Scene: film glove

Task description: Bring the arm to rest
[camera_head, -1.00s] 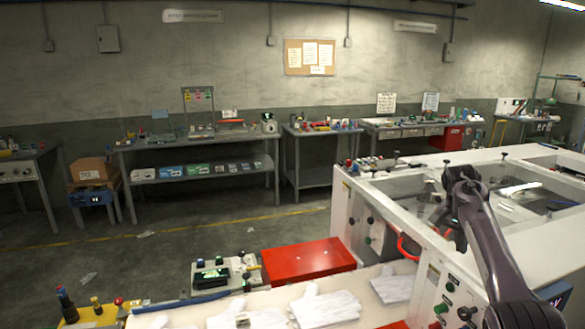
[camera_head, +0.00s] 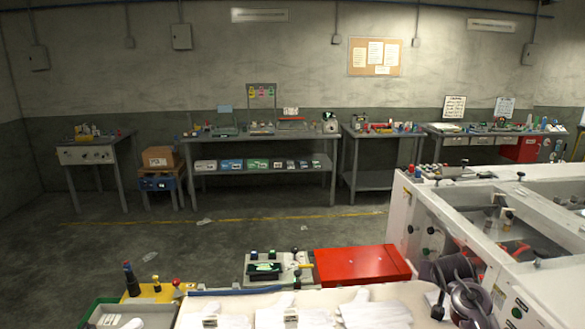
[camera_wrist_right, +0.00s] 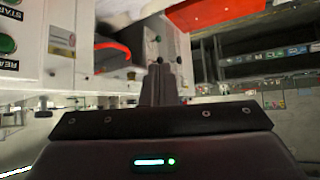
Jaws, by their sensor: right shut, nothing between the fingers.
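My left arm and gripper are not in view.
White gloves (camera_head: 375,314) lie along the near bench. A red box (camera_head: 362,263), a small device with buttons (camera_head: 265,270) and a green tray (camera_head: 130,313) are also there. Workbenches (camera_head: 260,137) line the far wall; the floor between (camera_head: 280,232) is mostly clear.

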